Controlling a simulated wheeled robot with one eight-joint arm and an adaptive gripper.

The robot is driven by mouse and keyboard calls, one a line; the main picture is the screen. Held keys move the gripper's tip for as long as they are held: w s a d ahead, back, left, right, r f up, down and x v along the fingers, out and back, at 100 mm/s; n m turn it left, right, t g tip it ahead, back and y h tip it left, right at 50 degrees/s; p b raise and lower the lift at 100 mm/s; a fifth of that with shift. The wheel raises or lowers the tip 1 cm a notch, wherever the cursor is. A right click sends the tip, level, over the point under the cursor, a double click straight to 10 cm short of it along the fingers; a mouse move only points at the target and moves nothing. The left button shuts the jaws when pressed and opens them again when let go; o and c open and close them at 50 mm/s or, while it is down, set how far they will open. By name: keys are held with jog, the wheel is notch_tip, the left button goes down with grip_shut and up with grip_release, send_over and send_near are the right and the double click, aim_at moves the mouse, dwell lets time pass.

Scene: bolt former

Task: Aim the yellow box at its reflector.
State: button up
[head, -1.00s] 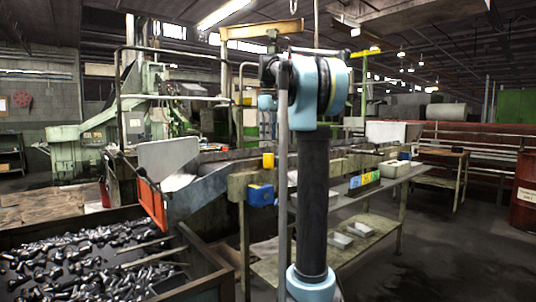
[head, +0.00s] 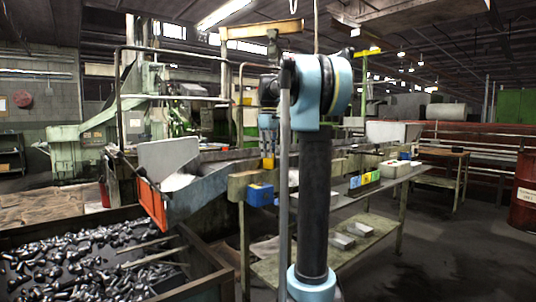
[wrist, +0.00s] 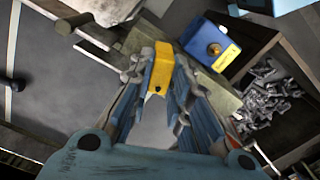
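The yellow box (head: 268,163) sits at the top of the near rail post, above the blue box (head: 261,195). My gripper (head: 268,158) points down over it from above, with its fingers at the yellow box's sides. In the wrist view the yellow box (wrist: 161,68) lies between the two fingertips, with a small dark round spot on its near end. The fingers look close against it, but I cannot tell whether they touch or grip it. I cannot pick out the reflector in either view.
A bin (head: 205,278) of loose bolts stands at the lower left, near an orange-edged chute (head: 151,203). A bench shelf (head: 385,182) with small boxes runs to the right. A red drum (head: 524,190) stands at the far right; the floor before it is clear.

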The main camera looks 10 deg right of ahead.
grip_shut()
jog(key=shift+m, duration=2.1)
jog(key=o, duration=0.6)
grip_release()
jog(key=shift+c, duration=0.2)
notch_tip(320, 180, up, 12)
